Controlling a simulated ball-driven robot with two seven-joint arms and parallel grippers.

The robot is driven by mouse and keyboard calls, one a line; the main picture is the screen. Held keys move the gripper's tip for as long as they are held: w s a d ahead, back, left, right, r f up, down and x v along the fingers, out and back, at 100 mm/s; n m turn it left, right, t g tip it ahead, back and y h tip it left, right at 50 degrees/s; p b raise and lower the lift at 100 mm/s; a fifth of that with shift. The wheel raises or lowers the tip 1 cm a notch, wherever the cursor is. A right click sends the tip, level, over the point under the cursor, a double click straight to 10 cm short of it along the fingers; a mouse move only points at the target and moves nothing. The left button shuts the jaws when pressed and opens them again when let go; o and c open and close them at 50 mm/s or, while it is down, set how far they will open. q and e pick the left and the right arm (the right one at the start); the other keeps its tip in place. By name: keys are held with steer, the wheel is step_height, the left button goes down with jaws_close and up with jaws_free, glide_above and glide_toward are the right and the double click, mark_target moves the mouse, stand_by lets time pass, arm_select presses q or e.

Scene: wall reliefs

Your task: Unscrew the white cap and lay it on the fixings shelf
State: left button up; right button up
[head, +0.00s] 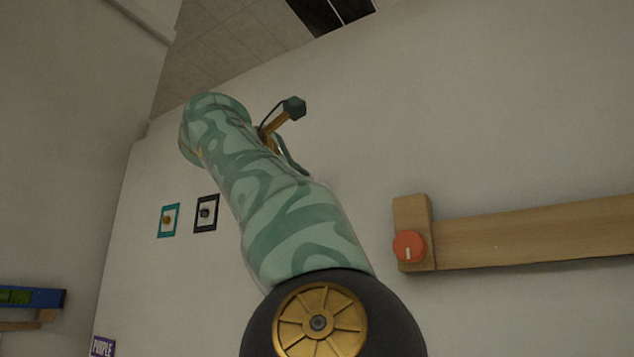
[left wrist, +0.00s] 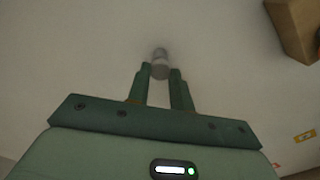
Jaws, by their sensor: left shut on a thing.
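In the left wrist view, the white cap (left wrist: 160,55) shows as a small pale grey-white cylinder against the pale wall. My left gripper (left wrist: 161,73) has its two green fingertips on either side of the near end of this cylinder and is shut on it. Whether the cap still sits on a thread is too blurred to tell. In the head view the cap is not visible; my patterned arm fills the middle and may cover it. I cannot make out a shelf that is clearly the fixings shelf. My right gripper is in neither view.
In the head view, a wooden rail (head: 530,235) with an orange-red knob (head: 409,247) is at right. Two small framed pieces, teal (head: 169,220) and black (head: 206,213), hang left of my arm. A blue tray (head: 48,298) is at far left, above a purple sign (head: 103,347).

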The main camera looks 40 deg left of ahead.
arm_select(q)
steer(key=shift+n, duration=0.9)
steer(key=shift+o, duration=1.3)
steer(key=shift+n+b, duration=0.3)
steer(key=shift+c, duration=0.8)
steer(key=shift+s+d, duration=0.1)
steer(key=shift+s, duration=0.25)
steer(key=shift+s+d+b, duration=0.2)
steer(key=shift+s+b, duration=0.95)
steer(key=shift+s, duration=0.8)
